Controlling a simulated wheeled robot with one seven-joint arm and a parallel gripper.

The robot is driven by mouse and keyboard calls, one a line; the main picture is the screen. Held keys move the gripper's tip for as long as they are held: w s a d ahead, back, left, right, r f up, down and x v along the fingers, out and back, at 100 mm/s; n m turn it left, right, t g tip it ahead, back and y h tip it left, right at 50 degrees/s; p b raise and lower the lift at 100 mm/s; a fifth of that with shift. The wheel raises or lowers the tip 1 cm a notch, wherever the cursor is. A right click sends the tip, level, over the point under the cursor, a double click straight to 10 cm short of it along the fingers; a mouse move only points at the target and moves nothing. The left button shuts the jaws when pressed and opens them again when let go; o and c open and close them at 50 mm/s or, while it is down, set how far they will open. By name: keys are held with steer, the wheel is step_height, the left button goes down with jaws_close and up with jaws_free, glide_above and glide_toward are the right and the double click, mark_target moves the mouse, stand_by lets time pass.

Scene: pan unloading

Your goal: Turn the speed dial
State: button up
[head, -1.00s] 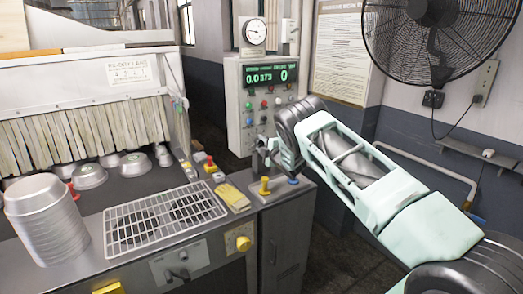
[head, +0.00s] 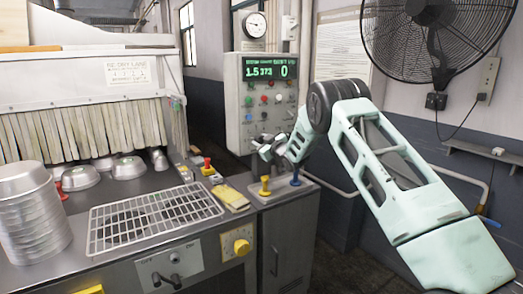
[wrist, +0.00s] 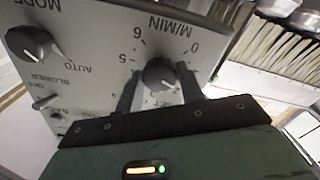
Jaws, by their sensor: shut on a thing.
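The speed dial (wrist: 160,75) is a dark round knob on a grey panel. Its M/MIN scale, with 0, 5 and 6 legible, reads upside down in the wrist view. My gripper (wrist: 161,87) has one finger on each side of the dial and is shut on it. In the head view my gripper (head: 262,146) is at the lower part of the grey control box (head: 236,75), and the dial itself is too small or hidden to make out there. The green display (head: 268,72) on the box reads about 1.5, 373 and 0.
A MODE knob (wrist: 37,45) and a BLOWER switch (wrist: 45,102) sit beside the dial. Below the box, a cabinet top carries a yellow knob (head: 265,186) and a blue-based post (head: 295,180). A wire grate (head: 150,218) and stacked pans (head: 32,225) are at left.

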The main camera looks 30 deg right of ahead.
steer(key=m+b, duration=0.2)
steer(key=m, duration=0.3)
steer(key=shift+f+b, duration=0.15)
steer(key=shift+b, duration=0.15)
stand_by(0.4)
steer(key=o, duration=1)
steer(key=shift+c, duration=0.2)
steer(key=s+b, duration=0.4)
steer(key=s, duration=1.3)
steer(key=shift+s+d+b, duration=0.2)
steer(key=shift+d+b, duration=0.05)
steer(key=shift+b, duration=0.1)
